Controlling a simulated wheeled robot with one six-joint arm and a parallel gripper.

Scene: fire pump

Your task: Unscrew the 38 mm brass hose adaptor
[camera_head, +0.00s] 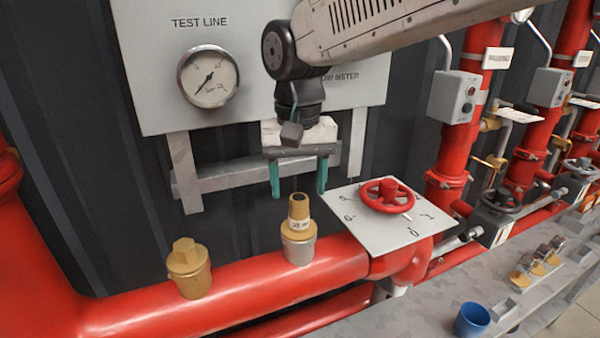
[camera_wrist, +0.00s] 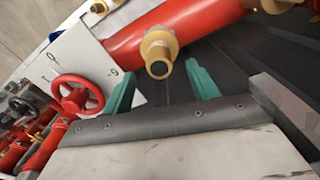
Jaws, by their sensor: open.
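The brass hose adaptor (camera_head: 299,220) stands upright on a silver fitting on top of the red horizontal pipe, with a small white label on its side. My gripper (camera_head: 299,192) is above it, pointing down, with its two green fingers apart and nothing between them. In the wrist view the adaptor (camera_wrist: 158,52) shows its round open end beyond and between the fingertips (camera_wrist: 163,80). The fingers do not appear to touch it. The lettering on the label is too small to read.
A brass cap (camera_head: 188,267) sits left on the pipe (camera_head: 240,290). A red handwheel (camera_head: 387,196) on a white numbered plate (camera_head: 345,213) stands close right of the adaptor. A gauge panel (camera_head: 150,60) is behind. A blue cup (camera_head: 471,320) stands on the grey bench at right.

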